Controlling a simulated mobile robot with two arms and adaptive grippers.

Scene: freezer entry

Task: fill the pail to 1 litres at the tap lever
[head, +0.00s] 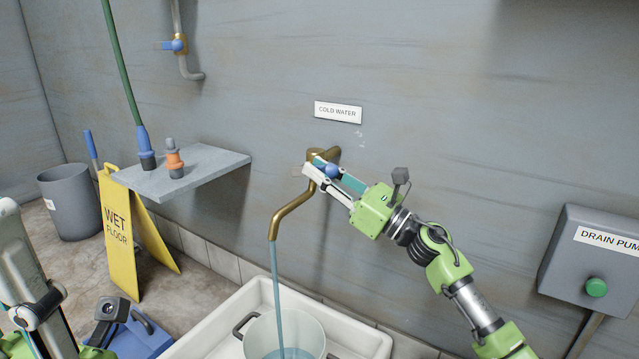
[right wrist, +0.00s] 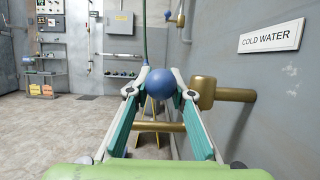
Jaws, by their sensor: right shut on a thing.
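The brass tap (head: 290,215) comes out of the wall under a COLD WATER sign (head: 338,112). My right gripper (head: 318,171) is shut on the blue ball knob of the tap lever (head: 332,170); the knob (right wrist: 161,83) shows between its fingertips in the right wrist view. A stream of water (head: 277,285) runs from the spout into the pale pail (head: 309,326), which stands in the white sink (head: 225,321). Some water shows low in the pail; the frame cuts off its bottom, and I cannot read a level. My left gripper (head: 25,275) is partly in view at lower left, its jaws unclear.
A grey shelf (head: 215,168) on the wall holds a blue hose nozzle (head: 145,145) and an orange nozzle (head: 174,160). A yellow wet-floor sign (head: 118,230) and a grey bin (head: 70,205) stand at left. A drain pump box (head: 580,255) is at right.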

